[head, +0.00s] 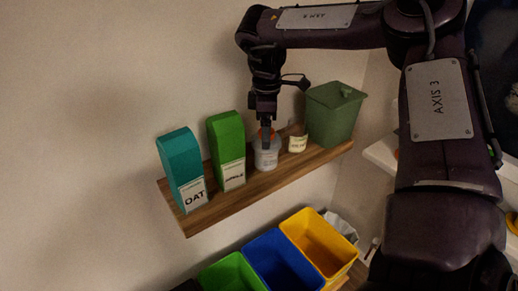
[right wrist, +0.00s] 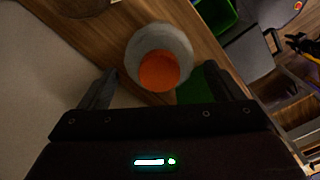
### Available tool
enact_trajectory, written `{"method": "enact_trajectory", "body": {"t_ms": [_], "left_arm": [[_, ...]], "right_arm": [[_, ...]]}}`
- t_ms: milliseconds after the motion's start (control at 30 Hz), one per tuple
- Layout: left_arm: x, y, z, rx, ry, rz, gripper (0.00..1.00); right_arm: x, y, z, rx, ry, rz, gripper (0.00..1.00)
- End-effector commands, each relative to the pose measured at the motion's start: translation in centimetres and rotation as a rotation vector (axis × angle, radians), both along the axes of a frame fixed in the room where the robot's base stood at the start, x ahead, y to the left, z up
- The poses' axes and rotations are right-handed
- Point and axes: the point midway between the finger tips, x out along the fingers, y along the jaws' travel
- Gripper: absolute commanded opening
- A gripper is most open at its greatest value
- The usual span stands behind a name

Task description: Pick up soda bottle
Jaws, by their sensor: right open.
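The soda bottle appears to be the pale, squat bottle with an orange cap (head: 267,158), upright on the wooden shelf in the head view. In the right wrist view its round orange cap and pale body (right wrist: 160,71) show from above, ahead of and between the spread fingers. My right gripper (head: 266,128) points down at the bottle's top and hides part of the cap in the head view. In the right wrist view the gripper (right wrist: 161,73) is open with nothing clasped; I cannot tell whether a finger touches the bottle. My left gripper is not in view.
On the shelf (head: 245,193), a teal OAT carton (head: 180,160) and a green carton (head: 227,140) stand left of the bottle. A small cream container (head: 298,144) and a green bin (head: 333,115) stand right. Green (head: 232,272), blue (head: 283,264) and yellow (head: 320,242) bins sit below.

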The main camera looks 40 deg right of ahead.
Motion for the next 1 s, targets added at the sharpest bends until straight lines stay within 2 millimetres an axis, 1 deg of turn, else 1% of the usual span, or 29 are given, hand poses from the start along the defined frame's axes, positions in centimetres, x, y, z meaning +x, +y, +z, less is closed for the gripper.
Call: {"method": "enact_trajectory", "body": {"t_ms": [33,100,267,333,400,500,633,733,767,1000], "left_arm": [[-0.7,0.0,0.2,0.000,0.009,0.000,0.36],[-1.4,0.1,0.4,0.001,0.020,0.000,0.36],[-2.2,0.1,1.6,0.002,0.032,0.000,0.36],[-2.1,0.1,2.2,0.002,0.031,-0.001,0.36],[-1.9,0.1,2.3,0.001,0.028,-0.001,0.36],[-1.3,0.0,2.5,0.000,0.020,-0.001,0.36],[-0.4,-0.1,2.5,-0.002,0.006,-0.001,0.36],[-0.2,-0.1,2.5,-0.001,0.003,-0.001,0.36],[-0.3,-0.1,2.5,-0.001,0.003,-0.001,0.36],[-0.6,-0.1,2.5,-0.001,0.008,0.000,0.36]], "right_arm": [[-0.1,0.0,-0.6,0.003,0.003,0.001,0.87],[-0.1,0.0,-1.3,0.003,0.002,0.000,0.87],[-0.3,-0.4,-3.3,0.003,0.004,-0.001,0.87],[-0.4,-0.6,-4.4,0.003,0.004,-0.001,0.87],[-0.3,-0.5,-5.4,0.003,0.003,0.000,0.87],[-0.3,-0.5,-6.3,0.001,0.001,0.000,0.87],[-0.2,-0.5,-6.5,0.000,-0.001,0.001,0.87],[-0.2,-0.5,-6.5,0.000,-0.001,0.000,0.87],[-0.2,-0.5,-6.5,0.000,-0.001,0.001,0.86],[-0.2,-0.5,-6.5,0.000,-0.001,0.001,0.54]]}}
